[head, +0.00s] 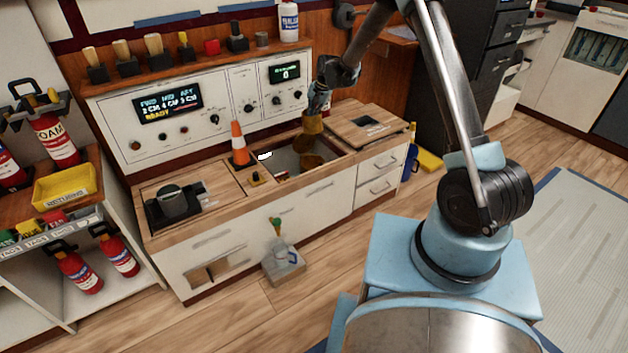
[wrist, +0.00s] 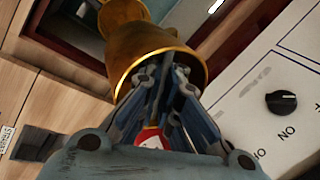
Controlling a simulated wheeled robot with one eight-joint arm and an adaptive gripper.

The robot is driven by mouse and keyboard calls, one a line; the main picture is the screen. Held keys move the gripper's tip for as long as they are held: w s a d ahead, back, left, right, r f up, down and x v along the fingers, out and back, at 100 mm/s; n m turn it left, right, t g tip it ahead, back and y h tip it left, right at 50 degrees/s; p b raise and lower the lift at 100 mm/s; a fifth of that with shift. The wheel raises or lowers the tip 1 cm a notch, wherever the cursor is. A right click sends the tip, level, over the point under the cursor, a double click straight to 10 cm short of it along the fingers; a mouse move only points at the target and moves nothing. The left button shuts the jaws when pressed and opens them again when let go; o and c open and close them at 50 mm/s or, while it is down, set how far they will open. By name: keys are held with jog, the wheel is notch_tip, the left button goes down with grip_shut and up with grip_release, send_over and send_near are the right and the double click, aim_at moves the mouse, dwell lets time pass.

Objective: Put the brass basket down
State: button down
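The brass basket (head: 312,124) hangs above the open well in the wooden counter, just under my gripper (head: 318,106). In the wrist view the basket (wrist: 150,50) shows as a brass cup with a bright rim facing me. My gripper (wrist: 165,85) has its fingers close together, reaching into the basket's mouth and holding it; the fingertips and exact contact are hidden inside. A second brass shape (head: 310,160) shows lower in the well (head: 280,163); I cannot tell whether it is separate, part of the basket or a reflection.
An orange cone (head: 239,144) stands left of the well. A control panel (head: 215,100) with dials rises behind it, and a wooden lid (head: 362,122) lies to the right. A grey box (head: 283,268) stands on the floor in front.

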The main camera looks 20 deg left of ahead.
jog(key=n+g, duration=0.1)
jog(key=n, duration=0.1)
jog(key=shift+r+n+y, duration=0.1)
jog(key=shift+n+y, duration=0.2)
jog(key=shift+n, duration=0.1)
jog(key=shift+f, duration=0.2)
notch_tip(320, 180, down, 28)
jog(key=shift+r, duration=0.2)
dwell(0.3)
jog(key=c, duration=2.1)
grip_release()
jog(key=o, duration=0.3)
